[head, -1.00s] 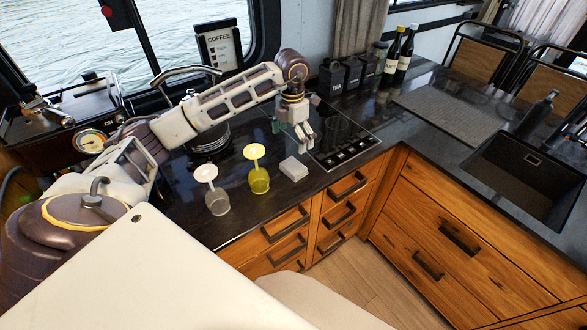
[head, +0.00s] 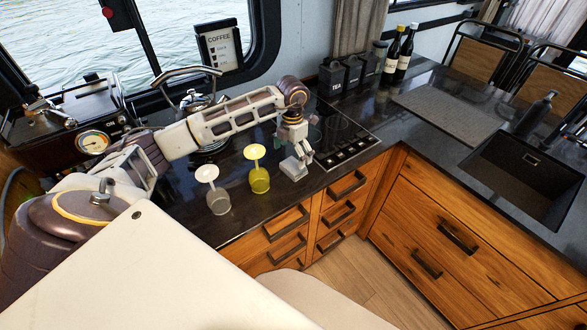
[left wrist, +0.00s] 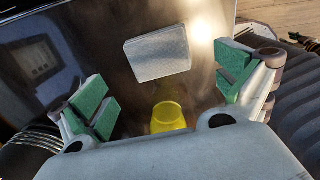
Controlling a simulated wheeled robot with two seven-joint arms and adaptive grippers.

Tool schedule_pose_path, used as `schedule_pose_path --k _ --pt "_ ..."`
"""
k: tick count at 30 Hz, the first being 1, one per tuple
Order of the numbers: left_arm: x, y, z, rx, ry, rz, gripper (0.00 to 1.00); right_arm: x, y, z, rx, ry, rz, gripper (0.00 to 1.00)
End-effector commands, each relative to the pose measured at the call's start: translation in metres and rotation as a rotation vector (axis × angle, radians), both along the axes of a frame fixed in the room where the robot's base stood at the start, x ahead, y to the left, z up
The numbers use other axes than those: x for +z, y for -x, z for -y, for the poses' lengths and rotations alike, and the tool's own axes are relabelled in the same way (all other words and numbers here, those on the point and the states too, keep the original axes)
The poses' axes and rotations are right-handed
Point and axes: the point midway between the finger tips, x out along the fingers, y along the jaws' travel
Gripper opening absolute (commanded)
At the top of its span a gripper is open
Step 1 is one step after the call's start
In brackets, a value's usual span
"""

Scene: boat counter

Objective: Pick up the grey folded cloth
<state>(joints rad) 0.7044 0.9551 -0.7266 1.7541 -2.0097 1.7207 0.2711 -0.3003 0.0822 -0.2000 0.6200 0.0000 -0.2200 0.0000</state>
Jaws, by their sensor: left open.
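The grey folded cloth (head: 293,168) is a small light grey block lying flat on the dark counter near its front edge. It also shows in the left wrist view (left wrist: 157,54), ahead of and between my open fingers. My left gripper (head: 296,152) is open and empty, right above and slightly behind the cloth in the head view. Its green-padded fingers (left wrist: 167,88) stand wide apart in the left wrist view, and I see no contact with the cloth. My right gripper is not in view.
A yellow upturned glass (head: 260,180) stands just left of the cloth, and a clear upturned glass (head: 217,200) stands further left. The black cooktop (head: 345,140) lies to the right. A kettle (head: 205,140) is behind my left arm. The sink (head: 530,180) is far right.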

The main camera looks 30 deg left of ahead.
Motion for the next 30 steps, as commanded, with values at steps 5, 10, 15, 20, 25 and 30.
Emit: schedule_pose_path --k 5,10,15,20,25,30 --pt "-0.008 0.0 0.001 0.001 0.001 -0.003 1.0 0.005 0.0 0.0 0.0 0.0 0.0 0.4" --pt "-0.023 -0.002 0.002 0.0 0.002 -0.004 1.0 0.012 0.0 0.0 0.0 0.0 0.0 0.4" --pt "-0.041 -0.003 0.002 0.0 0.001 -0.003 1.0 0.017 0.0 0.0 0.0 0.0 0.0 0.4" --pt "-0.051 -0.003 0.002 0.0 -0.001 -0.002 1.0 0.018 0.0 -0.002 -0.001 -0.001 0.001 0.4" --pt "-0.052 -0.003 0.002 0.0 0.0 -0.001 1.0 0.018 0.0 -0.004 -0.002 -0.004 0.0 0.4" --pt "-0.052 -0.003 0.002 0.0 0.0 -0.001 1.0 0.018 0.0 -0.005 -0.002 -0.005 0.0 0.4"
